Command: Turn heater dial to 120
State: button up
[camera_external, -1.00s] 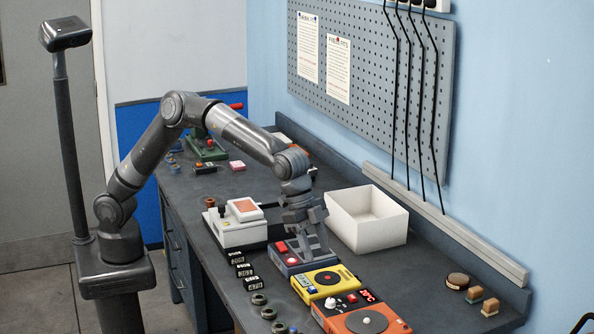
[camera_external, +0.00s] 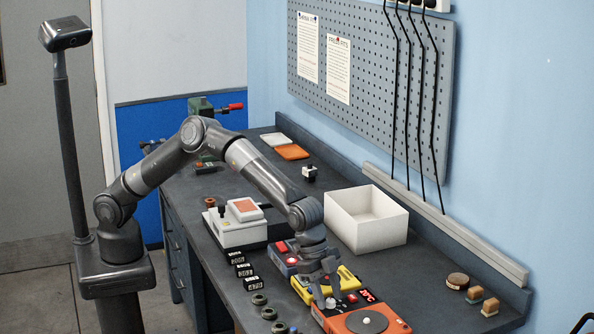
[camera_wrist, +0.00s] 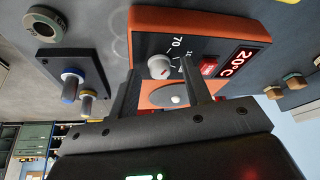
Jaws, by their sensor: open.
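The orange heater (camera_external: 385,321) stands at the bench's near end. In the wrist view the orange heater (camera_wrist: 146,22) shows a light grey dial (camera_wrist: 159,66) with a printed scale beside it; "70" is readable. Its red display (camera_wrist: 243,60) reads 20°C, and a red switch (camera_wrist: 208,66) sits next to the dial. My gripper (camera_external: 328,296) is low over the heater's dial end, pointing down. In the wrist view my gripper (camera_wrist: 158,75) is open, one finger on each side of the dial; I cannot tell whether either touches it.
A yellow device (camera_external: 349,277) and a red-buttoned blue device (camera_external: 283,258) stand just behind the heater. A dark block with blue and yellow connectors (camera_wrist: 72,80) lies beside the heater. A white bin (camera_external: 366,219) stands further back. Several dark rings line the bench's front edge.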

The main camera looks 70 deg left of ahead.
grip_shut()
dwell(0.5)
jog(key=shift+m, duration=0.4)
jog(key=m, duration=0.1)
jog(key=m+g, duration=0.1)
jog(key=m, duration=0.1)
jog(key=shift+w+g, duration=0.25)
jog(key=shift+g, duration=0.05)
jog(key=m+g, duration=0.1)
jog(key=m, duration=0.1)
jog(key=m+g, duration=0.1)
jog(key=m, duration=0.2)
jog(key=shift+w+f, duration=0.1)
jog(key=shift+w, duration=0.1)
jog(key=m, duration=0.2)
jog(key=m+g+y, duration=0.1)
jog(key=m, duration=0.1)
jog(key=shift+w+d+m+g, duration=0.1)
jog(key=shift+d+m+g, duration=0.05)
jog(key=shift+m+g, duration=0.2)
jog(key=shift+w+m+y, duration=0.1)
jog(key=shift+m+y, duration=0.5)
jog(key=shift+m, duration=1.05)
jog(key=shift+m+g, duration=0.25)
jog(key=shift+m, duration=0.35)
